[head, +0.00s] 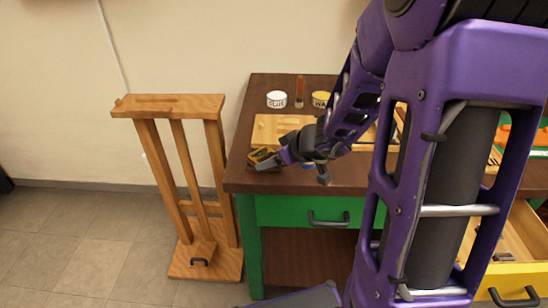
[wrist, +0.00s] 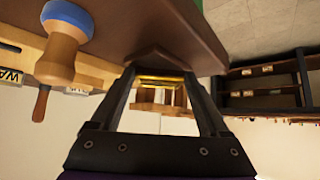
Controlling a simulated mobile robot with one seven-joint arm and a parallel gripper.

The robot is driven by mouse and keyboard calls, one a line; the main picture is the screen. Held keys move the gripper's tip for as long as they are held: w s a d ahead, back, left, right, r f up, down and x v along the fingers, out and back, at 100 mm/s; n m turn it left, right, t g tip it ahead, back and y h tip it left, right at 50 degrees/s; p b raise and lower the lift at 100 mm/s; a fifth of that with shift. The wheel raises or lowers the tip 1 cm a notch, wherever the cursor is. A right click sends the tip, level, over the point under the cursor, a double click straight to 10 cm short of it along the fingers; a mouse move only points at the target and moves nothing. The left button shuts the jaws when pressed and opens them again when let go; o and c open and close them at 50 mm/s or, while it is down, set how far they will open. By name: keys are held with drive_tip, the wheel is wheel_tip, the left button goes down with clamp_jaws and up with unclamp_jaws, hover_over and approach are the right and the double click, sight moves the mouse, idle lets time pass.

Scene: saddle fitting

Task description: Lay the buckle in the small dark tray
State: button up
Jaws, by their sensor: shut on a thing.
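My gripper (head: 266,160) is at the left front part of the dark bench top, its fingers shut on the yellow, brass-coloured buckle (head: 260,154). In the wrist view the buckle shows as a yellow bar (wrist: 161,82) between the two fingertips. A small dark brown shape (wrist: 158,56), apparently the small dark tray, lies just beyond the fingertips in the wrist view. In the head view the gripper and buckle largely cover that spot. I cannot tell whether the buckle touches the tray.
A light wooden board (head: 270,130) lies behind my gripper on the bench (head: 245,110). A white tin (head: 277,99) and a yellow tin (head: 320,99) stand at the back. A wooden stand (head: 180,106) is left of the bench. A blue-topped wooden tool (wrist: 65,45) is close by.

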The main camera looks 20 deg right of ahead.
drive_tip(key=shift+f, duration=0.2)
drive_tip(key=o, duration=1.4)
